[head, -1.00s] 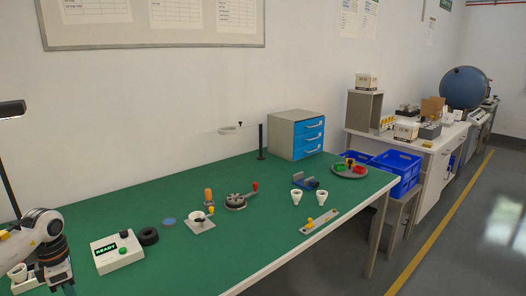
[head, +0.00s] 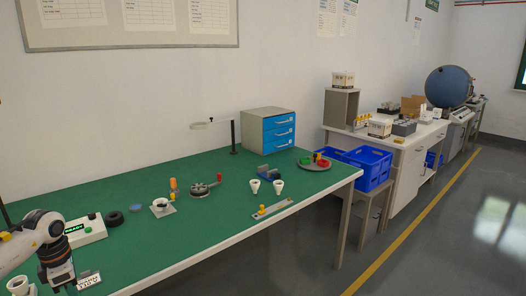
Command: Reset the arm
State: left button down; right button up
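One arm of mine, white and grey with dark joints, comes in at the lower left. It is my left arm, and its gripper (head: 62,284) points down at the table's front left, partly cut off by the picture's bottom edge. I cannot tell whether its fingers are open or shut. A white cup-like holder (head: 18,284) stands just left of it, and a small white label plate (head: 88,280) lies just right of it. A white box with a lit green display (head: 86,230) stands behind the arm and is partly hidden by it. My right gripper is out of view.
The green table (head: 150,250) carries a black ring (head: 114,218), a white socket on a plate (head: 161,207), a round grey fixture with a red-tipped handle (head: 205,188), two white cones and a tray (head: 314,164). Blue drawers (head: 279,134) stand behind. The table's front middle is clear.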

pick_arm(q)
jog(key=w+d+f+n+t+h, duration=0.2)
jog(key=d+f+n+h, duration=0.25)
jog(key=d+f, duration=0.4)
jog(key=w+d+f+n+t+h, duration=0.25)
jog(key=d+f+h, duration=0.3)
jog(key=d, duration=0.55)
notch_tip(320, 180, down, 10)
jog(key=s+d+n+t, duration=0.25)
jog(key=n+t, duration=0.25)
jog(key=n, duration=0.6)
jog(key=s+a+f+n+g+y, duration=0.25)
jog(key=s+f+n+y, duration=0.65)
jog(key=s+f+n, duration=1.05)
jog(key=s+d+f+n+g, duration=0.1)
jog(key=s+f+n+g, duration=0.2)
jog(key=s, duration=1.1)
jog(key=s+d+f+n+g+y, duration=0.1)
jog(key=s+f+n+g, duration=0.2)
jog(key=s+f, duration=0.5)
jog(key=s, duration=0.7)
jog(key=shift+s+d+f, duration=0.15)
jog(key=shift+d+f, duration=0.05)
jog(key=shift+f, duration=0.05)
